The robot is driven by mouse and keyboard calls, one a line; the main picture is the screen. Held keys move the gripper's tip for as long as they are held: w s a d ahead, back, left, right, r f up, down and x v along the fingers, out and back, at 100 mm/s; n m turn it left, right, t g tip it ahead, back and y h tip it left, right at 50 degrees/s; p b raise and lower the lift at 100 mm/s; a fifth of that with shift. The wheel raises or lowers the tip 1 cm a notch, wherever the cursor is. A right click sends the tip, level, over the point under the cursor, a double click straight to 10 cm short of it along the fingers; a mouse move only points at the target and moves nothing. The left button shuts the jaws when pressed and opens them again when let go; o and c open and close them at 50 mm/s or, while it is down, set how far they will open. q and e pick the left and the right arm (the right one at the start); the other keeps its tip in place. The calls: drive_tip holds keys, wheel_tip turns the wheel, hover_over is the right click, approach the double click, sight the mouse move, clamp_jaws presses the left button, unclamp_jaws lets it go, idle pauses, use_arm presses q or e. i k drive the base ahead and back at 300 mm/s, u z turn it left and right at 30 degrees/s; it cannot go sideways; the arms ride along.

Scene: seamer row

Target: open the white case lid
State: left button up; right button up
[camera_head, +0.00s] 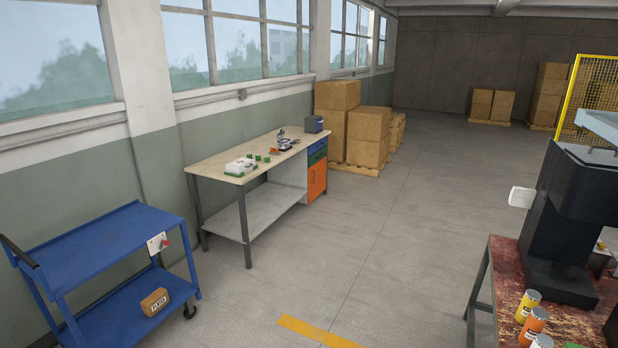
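A small white item with a green lower edge (239,166) lies on the front part of the wooden workbench (213,164) along the left wall. It may be the white case, but it is too small and far to tell whether it has a lid or whether one is open or shut. A white box-like piece (521,197) also shows at the side of the black machine on the right. Neither of my grippers is in view.
A blue cart (99,239) stands at the near left with a brown box (154,302) on its lower shelf. A worn red table (507,270) with the black machine (560,225) and several cans is at the right. The floor between is clear.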

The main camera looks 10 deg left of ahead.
sight(241, 164)
drive_tip(key=u, duration=0.75)
drive_tip(key=i, duration=1.75)
drive_tip(key=u, duration=0.45)
drive_tip(key=i, duration=2.25)
drive_tip(key=z, duration=0.6)
drive_tip(key=i, duration=0.7)
drive_tip(key=z, duration=0.25)
